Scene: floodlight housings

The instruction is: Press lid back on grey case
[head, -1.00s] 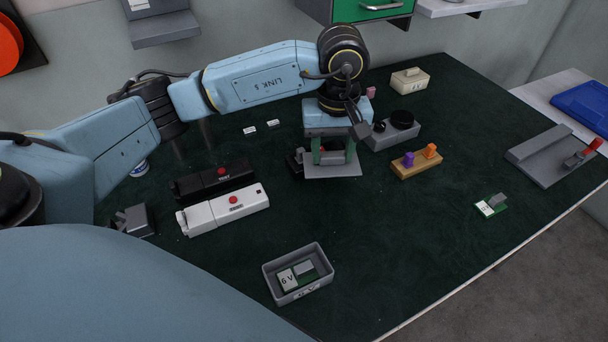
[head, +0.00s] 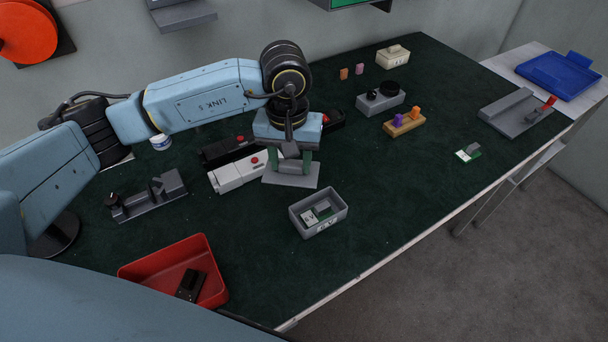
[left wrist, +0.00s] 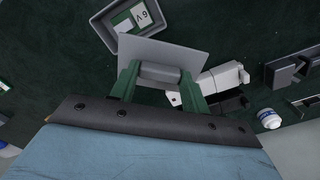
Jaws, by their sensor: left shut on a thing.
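My left gripper (head: 291,166) is shut on the raised grip of a flat grey lid (head: 290,182). In the left wrist view the green fingers (left wrist: 160,82) hold the grip and the lid (left wrist: 168,50) is a flat plate. The open grey case (head: 340,218) stands on the table just in front and to the right of the lid, with a "6 V" label and a green board inside. It also shows in the left wrist view (left wrist: 113,37), partly covered by the lid. The lid is held up, apart from the table. My right gripper is not in view.
A white housing (head: 228,178) and a black housing (head: 216,153) lie left of the gripper. A red tray (head: 140,269) is at front left. A grey block with a knob (head: 380,105) and a wooden block (head: 404,127) stand further back. The table right of the case is clear.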

